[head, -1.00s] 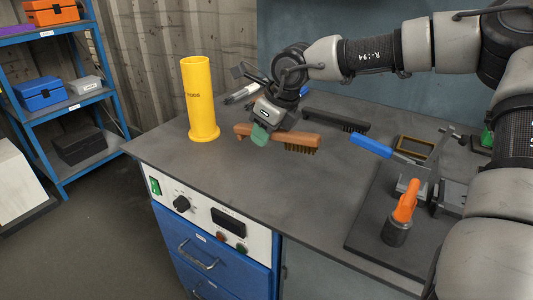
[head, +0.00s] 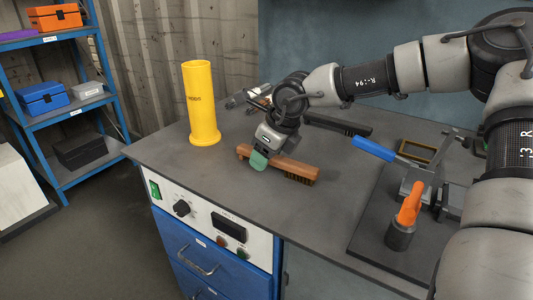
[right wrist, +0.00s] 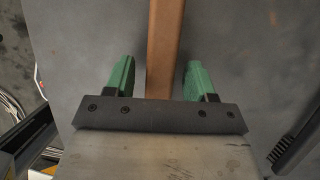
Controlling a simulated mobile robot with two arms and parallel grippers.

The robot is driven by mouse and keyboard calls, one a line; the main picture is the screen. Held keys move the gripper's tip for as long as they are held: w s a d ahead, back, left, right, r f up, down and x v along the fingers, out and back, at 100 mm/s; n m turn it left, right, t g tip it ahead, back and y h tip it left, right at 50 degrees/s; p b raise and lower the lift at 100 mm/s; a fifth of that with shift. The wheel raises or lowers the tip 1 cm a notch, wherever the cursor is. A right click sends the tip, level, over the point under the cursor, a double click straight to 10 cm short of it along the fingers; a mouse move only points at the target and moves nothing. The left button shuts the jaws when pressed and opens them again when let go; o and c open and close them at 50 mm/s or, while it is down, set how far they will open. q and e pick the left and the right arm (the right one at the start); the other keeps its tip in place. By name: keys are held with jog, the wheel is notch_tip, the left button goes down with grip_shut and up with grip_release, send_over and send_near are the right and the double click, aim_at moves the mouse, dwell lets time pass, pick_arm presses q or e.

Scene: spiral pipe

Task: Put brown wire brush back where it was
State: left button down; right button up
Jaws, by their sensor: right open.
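The brown wire brush (head: 298,169) lies on the grey bench top (head: 310,215), its dark bristles at the right end. My right gripper (head: 259,161) is over the handle's left part. In the right wrist view the brown handle (right wrist: 164,50) runs between the two green fingers of the right gripper (right wrist: 159,78), with a gap on each side, so the gripper is open around or just above it. I cannot tell how low the fingers reach. My left gripper is not in view.
A yellow cylinder (head: 201,105) stands left of the brush. A black brush (head: 338,124) lies behind it; its bristles also show in the right wrist view (right wrist: 296,140). A clamp with a blue handle (head: 372,147) and an orange-tipped part (head: 410,204) sit at right. The front bench area is clear.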

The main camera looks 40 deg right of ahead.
aim_at(278, 159)
jog(key=shift+f+p, duration=0.1)
jog(key=shift+p, duration=0.3)
jog(key=v, duration=0.6)
jog(key=p+v, duration=0.1)
jog(key=v, duration=0.2)
jog(key=shift+a+r, duration=0.35)
jog(key=shift+r, duration=0.05)
jog(key=shift+s+d+r, duration=0.1)
jog(key=shift+s+r, duration=0.15)
jog(key=shift+r, duration=0.2)
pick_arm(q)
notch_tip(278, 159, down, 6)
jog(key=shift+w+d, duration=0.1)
